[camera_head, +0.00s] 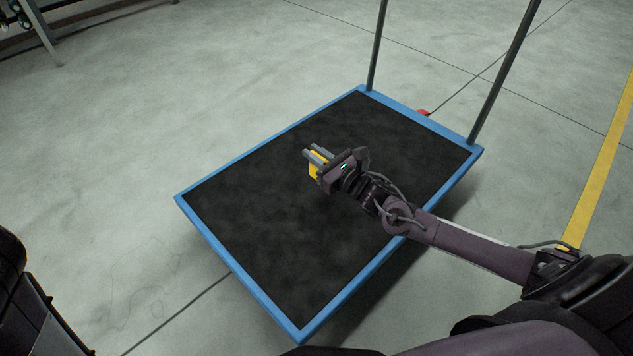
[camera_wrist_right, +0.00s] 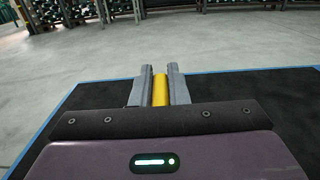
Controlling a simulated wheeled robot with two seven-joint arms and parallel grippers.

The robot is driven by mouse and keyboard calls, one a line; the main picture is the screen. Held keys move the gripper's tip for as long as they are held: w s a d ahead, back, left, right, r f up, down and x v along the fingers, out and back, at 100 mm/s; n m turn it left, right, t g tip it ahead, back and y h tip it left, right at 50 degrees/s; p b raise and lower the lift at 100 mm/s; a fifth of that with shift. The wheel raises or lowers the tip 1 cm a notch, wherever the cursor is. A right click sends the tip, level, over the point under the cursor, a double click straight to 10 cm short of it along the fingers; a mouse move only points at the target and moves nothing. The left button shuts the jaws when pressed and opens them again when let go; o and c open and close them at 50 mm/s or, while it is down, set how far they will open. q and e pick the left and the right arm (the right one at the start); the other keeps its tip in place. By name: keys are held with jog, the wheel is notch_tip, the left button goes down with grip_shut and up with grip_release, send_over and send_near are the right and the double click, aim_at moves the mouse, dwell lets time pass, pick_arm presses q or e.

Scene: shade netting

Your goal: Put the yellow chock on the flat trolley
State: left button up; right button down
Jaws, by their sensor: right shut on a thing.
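The flat trolley (camera_head: 250,243) has a black deck with a blue rim and fills the middle of the head view. Its deck also shows in the right wrist view (camera_wrist_right: 92,97). My right gripper (camera_head: 314,155) is over the middle of the deck, shut on the yellow chock (camera_head: 315,170). The chock shows between the two grey fingers in the right wrist view (camera_wrist_right: 160,90). Most of the chock is hidden by the fingers and gripper body. I cannot tell whether it touches the deck. My left gripper is not in view.
Dark handle posts (camera_head: 497,82) rise from the trolley's far right end. A yellow floor line (camera_head: 602,160) runs at the right. Racking (camera_head: 38,30) stands at the far left. The visible deck around my gripper is bare.

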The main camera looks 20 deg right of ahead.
jog(key=shift+f, duration=0.9)
jog(key=shift+f+b, duration=1.6)
jog(key=shift+f, duration=0.7)
jog(key=shift+f, duration=0.15)
jog(key=c, duration=1.4)
grip_release()
